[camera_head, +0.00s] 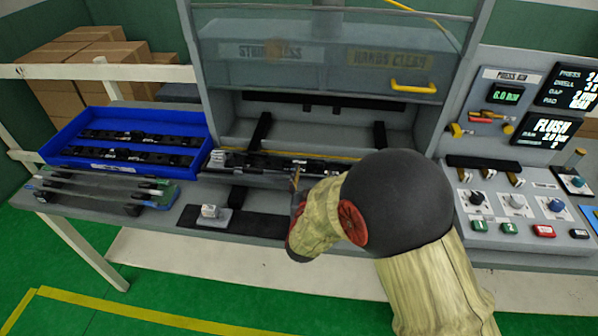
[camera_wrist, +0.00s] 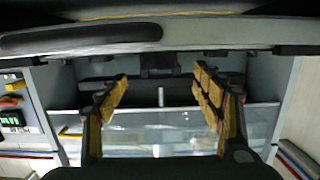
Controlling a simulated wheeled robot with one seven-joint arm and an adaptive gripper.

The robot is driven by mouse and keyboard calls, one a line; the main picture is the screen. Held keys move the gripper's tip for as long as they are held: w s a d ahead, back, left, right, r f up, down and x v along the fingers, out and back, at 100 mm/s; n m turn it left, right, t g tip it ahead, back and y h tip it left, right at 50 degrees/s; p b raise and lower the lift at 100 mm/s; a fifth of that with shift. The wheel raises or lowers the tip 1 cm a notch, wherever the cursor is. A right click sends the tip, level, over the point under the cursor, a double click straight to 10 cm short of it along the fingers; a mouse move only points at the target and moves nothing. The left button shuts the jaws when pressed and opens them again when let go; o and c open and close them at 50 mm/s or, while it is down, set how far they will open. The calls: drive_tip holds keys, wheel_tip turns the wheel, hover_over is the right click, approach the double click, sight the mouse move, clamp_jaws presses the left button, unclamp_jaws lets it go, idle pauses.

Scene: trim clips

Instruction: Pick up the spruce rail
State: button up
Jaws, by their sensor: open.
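My gripper (camera_head: 297,182) is at the front of the press, close to a long dark strip (camera_head: 262,163) lying across the press bed. My arm hides part of that strip. In the wrist view my gripper (camera_wrist: 165,85) has its two yellow-padded fingers wide apart, with nothing between them. A dark bar with a rounded end (camera_wrist: 80,38) crosses the top of that view, beyond the fingertips. Several long thin rails (camera_head: 95,185) with dark and greenish ends lie on a rack at the left. I cannot tell which one is the spruce rail.
A blue tray (camera_head: 68,142) holding dark clip strips stands behind the rack. A small grey block (camera_head: 209,211) sits on a black mat (camera_head: 250,222). The press's clear guard (camera_head: 310,65) is raised above its bed. A control panel (camera_head: 520,205) stands at the right.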

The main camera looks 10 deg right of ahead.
sight(316, 161)
drive_tip(key=shift+b+x, duration=0.3)
drive_tip(key=shift+x, duration=0.9)
drive_tip(key=shift+r+b+x, duration=0.2)
drive_tip(key=shift+b+x, duration=0.6)
drive_tip(key=shift+x, duration=1.9)
drive_tip(key=c, duration=0.3)
drive_tip(key=c, duration=1.1)
drive_tip(key=shift+r, duration=0.15)
drive_tip(key=shift+c, duration=0.6)
